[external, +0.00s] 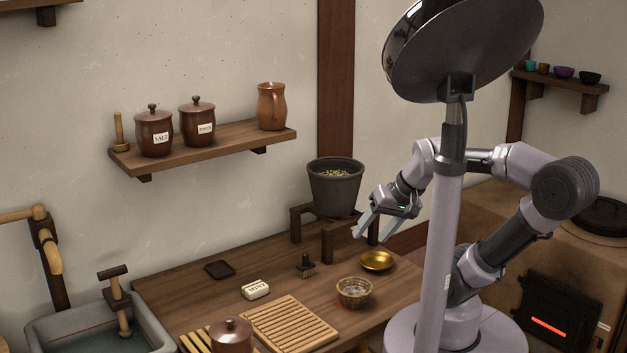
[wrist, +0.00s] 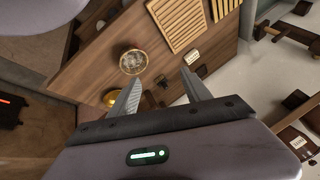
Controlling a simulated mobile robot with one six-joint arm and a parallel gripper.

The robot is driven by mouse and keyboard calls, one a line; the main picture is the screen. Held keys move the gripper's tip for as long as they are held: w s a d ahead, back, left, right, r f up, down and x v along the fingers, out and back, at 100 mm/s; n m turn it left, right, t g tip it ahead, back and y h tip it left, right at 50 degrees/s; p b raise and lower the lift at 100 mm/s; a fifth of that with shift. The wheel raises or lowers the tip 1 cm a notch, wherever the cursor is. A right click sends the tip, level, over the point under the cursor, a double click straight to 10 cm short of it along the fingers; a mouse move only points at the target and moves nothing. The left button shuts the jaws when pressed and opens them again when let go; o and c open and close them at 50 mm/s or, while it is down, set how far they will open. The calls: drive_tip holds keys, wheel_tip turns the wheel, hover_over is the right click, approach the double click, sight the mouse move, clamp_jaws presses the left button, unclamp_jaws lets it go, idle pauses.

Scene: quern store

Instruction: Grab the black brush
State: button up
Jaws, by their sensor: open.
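The black brush (external: 306,266) stands on the wooden counter, handle up and pale bristles down, between the soap and the brass bowl. In the wrist view a small dark shape that looks like the brush (wrist: 161,82) shows between my fingers, farther off. My gripper (external: 363,234) is open and empty, above and to the right of the brush, clear of it. In the wrist view both fingers of my gripper (wrist: 160,74) are spread apart with nothing between them close up.
Behind, a dark pot (external: 335,186) stands on a wooden stand (external: 328,240).

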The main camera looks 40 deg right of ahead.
drive_tip(key=w+r+n+p, duration=0.3)
drive_tip(key=w+r, duration=0.1)
drive_tip(key=n+g+h+p, duration=0.2)
drive_tip(key=n+g+p, duration=0.4)
drive_tip(key=n+p, duration=0.95)
hover_over(306, 264)
drive_tip(key=b, duration=0.2)
wheel_tip(306, 264, down, 10)
drive_tip(key=n, duration=0.3)
drive_tip(key=shift+n, duration=0.55)
drive_tip(key=f+b, duration=0.1)
drive_tip(key=f, duration=0.3)
drive_tip(key=f+b, duration=0.2)
drive_tip(key=f, duration=0.3)
drive_tip(key=w+f+b, duration=0.1)
drive_tip(key=f+b, duration=0.1)
drive_tip(key=f, duration=0.3)
drive_tip(key=shift+d+f, duration=0.2)
drive_tip(key=shift+d, duration=0.05)
wheel_tip(306, 264, down, 6)
drive_tip(key=b, duration=0.2)
drive_tip(key=shift+r+b, duration=0.15)
drive_tip(key=shift+b, duration=0.25)
drive_tip(key=shift+r, duration=0.2)
clamp_jaws()
